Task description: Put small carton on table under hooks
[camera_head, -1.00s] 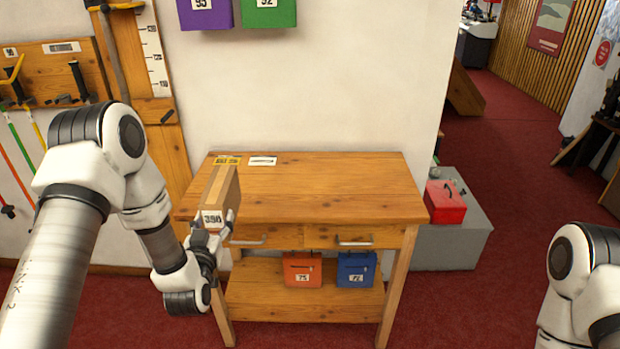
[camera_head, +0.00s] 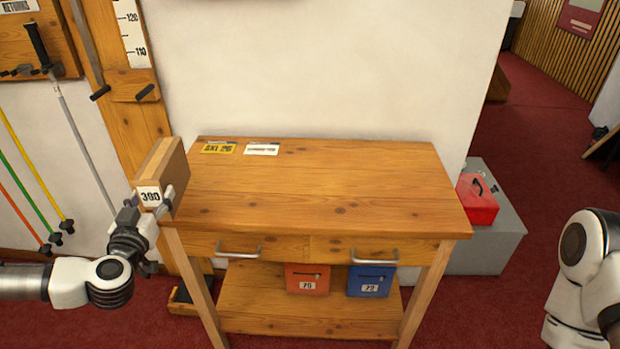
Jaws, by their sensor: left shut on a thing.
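I cannot tell whether the carton touches the table. The wooden table (camera_head: 330,190) has a bare top apart from a yellow label and a white label at its back left. Hooks (camera_head: 40,50) show on a wooden wall board at the upper left, partly cut by the frame. My right arm shows at the right edge, but its gripper is out of view.
An orange box (camera_head: 307,278) and a blue box (camera_head: 371,280) sit on the lower shelf. Two drawer handles stick out in front. A red box (camera_head: 477,200) rests on a grey block (camera_head: 495,240) at right. Long coloured rods hang at left.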

